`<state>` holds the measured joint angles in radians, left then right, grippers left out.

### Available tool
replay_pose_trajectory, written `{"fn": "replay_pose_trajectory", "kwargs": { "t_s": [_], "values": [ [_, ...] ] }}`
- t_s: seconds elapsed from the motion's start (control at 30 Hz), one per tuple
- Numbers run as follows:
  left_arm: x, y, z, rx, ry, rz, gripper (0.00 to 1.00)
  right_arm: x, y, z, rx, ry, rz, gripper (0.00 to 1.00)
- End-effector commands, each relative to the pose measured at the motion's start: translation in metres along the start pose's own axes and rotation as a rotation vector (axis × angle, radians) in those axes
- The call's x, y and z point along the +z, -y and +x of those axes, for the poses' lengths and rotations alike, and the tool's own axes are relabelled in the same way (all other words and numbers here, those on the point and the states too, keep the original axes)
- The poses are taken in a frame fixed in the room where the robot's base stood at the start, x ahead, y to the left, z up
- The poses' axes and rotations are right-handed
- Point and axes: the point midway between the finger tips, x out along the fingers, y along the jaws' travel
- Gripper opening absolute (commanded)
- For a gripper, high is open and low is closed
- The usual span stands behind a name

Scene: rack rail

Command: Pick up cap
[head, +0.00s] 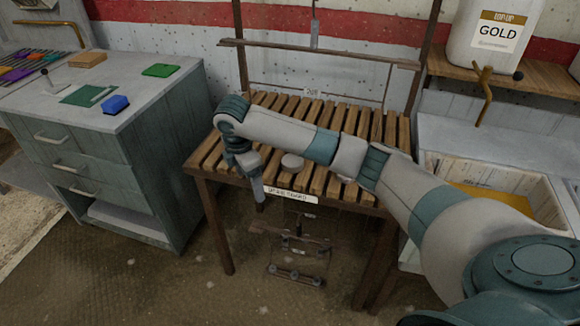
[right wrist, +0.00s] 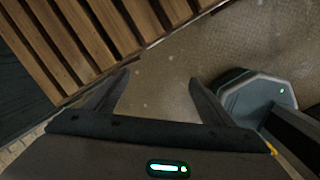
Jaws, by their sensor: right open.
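A pale, round, flat thing that looks like the cap (head: 292,161) lies on the slatted wooden bench (head: 318,181), just below my right forearm in the head view. My right gripper (head: 261,205) points down at the bench's front edge, to the left of the cap and apart from it. In the right wrist view my right gripper (right wrist: 160,88) has its two fingers spread with nothing between them. That view shows the bench slats (right wrist: 75,45) and the floor, but no cap. My left gripper is not in view.
A grey drawer cabinet (head: 150,160) with a blue block (head: 115,104) and a green block (head: 160,70) stands at left. A white GOLD container (head: 492,40) sits on a shelf at right. A metal frame (head: 298,245) is under the bench. Floor in front is partly clear.

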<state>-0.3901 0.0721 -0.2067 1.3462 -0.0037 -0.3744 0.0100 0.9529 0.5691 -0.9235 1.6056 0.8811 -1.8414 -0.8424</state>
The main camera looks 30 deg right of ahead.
Motion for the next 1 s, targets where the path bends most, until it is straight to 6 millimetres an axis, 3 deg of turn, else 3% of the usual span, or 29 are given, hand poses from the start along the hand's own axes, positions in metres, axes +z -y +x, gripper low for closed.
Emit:
{"fn": "replay_pose_trajectory", "kwargs": {
  "t_s": [0.03,0.2,0.4,0.6,1.0],
  "values": [
    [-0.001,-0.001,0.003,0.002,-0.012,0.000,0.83,0.014,-0.006,-0.019,-0.002,0.031,-0.032,0.77],
    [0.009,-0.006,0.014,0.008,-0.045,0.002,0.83,0.064,-0.023,-0.073,-0.040,0.102,-0.093,0.77],
    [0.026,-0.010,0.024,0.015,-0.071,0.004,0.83,0.110,-0.038,-0.121,-0.072,0.133,-0.105,0.77],
    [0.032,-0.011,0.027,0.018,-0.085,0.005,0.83,0.127,-0.042,-0.139,-0.087,0.140,-0.107,0.77],
    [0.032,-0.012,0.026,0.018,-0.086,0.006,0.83,0.128,-0.042,-0.137,-0.087,0.140,-0.108,0.77]
  ]
}}
